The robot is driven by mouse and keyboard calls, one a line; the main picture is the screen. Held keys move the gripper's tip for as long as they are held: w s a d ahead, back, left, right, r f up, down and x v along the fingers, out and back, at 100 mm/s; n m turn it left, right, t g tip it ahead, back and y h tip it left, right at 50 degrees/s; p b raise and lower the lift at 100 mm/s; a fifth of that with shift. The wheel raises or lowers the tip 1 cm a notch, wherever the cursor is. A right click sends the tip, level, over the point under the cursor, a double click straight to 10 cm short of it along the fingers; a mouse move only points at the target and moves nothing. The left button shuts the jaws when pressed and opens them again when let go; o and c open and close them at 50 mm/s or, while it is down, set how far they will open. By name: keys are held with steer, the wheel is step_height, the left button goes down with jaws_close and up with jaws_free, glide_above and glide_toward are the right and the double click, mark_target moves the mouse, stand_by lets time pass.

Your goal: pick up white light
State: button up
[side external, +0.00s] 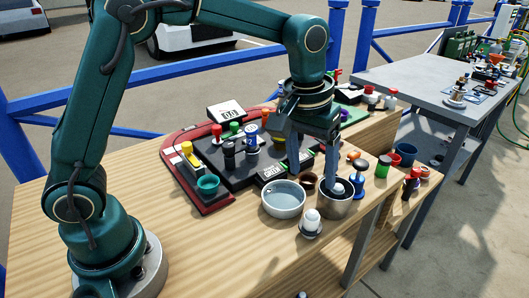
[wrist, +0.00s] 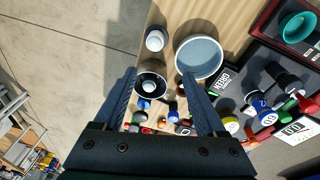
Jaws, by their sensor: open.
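A white light (side external: 311,222) with a rounded top stands upright on a dark-and-white base near the front edge of the wooden table. In the wrist view a white round piece (wrist: 155,39), seen from above, appears to be the same light. A second white-topped piece (side external: 338,188) sits inside a metal cup (side external: 335,207); it also shows in the wrist view (wrist: 149,82). My gripper (side external: 312,172) is open and empty, pointing down above the table near the metal cup. In the wrist view its fingertips (wrist: 158,76) frame the cup area. I cannot tell its exact height.
A grey-blue bowl (side external: 283,201) stands between the light and the dark control panel (side external: 235,172). A small brown cup (side external: 309,180) and several colored knobs and buttons crowd the right. Bare wood (side external: 190,240) lies open at the left.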

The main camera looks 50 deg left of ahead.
mark_target(313, 211)
steer(key=shift+g, duration=0.9)
steer(key=f, duration=0.2)
steer(key=d+f, duration=0.1)
steer(key=f, duration=0.3)
steer(key=shift+d+f, duration=0.3)
steer(key=shift+d, duration=0.1)
steer(key=shift+m, duration=0.3)
steer(key=shift+s+f, duration=0.1)
steer(key=shift+f, duration=2.45)
steer(key=c, duration=1.1)
steer(key=shift+r, duration=0.1)
